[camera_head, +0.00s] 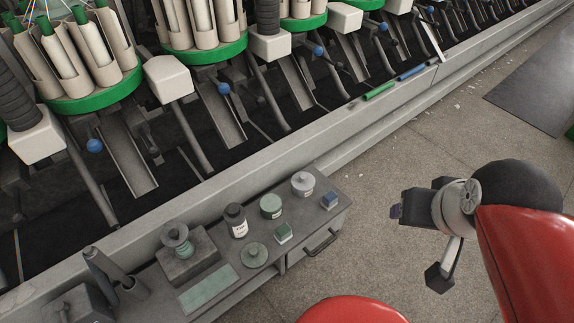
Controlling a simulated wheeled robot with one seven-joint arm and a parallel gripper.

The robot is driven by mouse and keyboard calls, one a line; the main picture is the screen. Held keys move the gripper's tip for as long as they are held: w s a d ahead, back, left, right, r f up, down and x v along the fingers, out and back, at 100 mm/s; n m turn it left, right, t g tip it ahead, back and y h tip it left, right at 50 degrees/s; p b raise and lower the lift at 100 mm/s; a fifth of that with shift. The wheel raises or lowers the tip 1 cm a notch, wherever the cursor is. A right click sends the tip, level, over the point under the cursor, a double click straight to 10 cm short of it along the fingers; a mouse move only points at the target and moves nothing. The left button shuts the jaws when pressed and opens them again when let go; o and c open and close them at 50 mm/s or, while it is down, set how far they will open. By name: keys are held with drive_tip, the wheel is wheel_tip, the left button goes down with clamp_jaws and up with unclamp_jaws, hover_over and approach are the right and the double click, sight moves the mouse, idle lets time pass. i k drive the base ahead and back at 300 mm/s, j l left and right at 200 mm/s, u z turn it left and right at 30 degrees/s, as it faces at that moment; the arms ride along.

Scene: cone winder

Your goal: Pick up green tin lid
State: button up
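A round pale green lid with a small knob (255,255) lies on the grey bench top (318,222), in front of the dark labelled bottle. A green tin (271,206) with a pale label stands behind it, to the right; whether this tin is covered is too small to tell. My gripper (440,277) hangs over the floor at the right, well apart from the bench and the lid. It is seen at an angle, and its finger gap does not show clearly. I see nothing held in it.
Near the lid stand a dark bottle (237,220), a small green box (283,232), a grey tin (303,183), a blue box (330,200) and a spool on a block (176,240). A green pad (208,289) lies left. The winder's rail (300,145) runs behind. The floor at right is open.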

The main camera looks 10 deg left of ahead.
sight(254, 256)
drive_tip(key=u, duration=1.45)
drive_tip(key=l+z, duration=0.15)
drive_tip(key=z, duration=0.15)
drive_tip(key=k, duration=0.05)
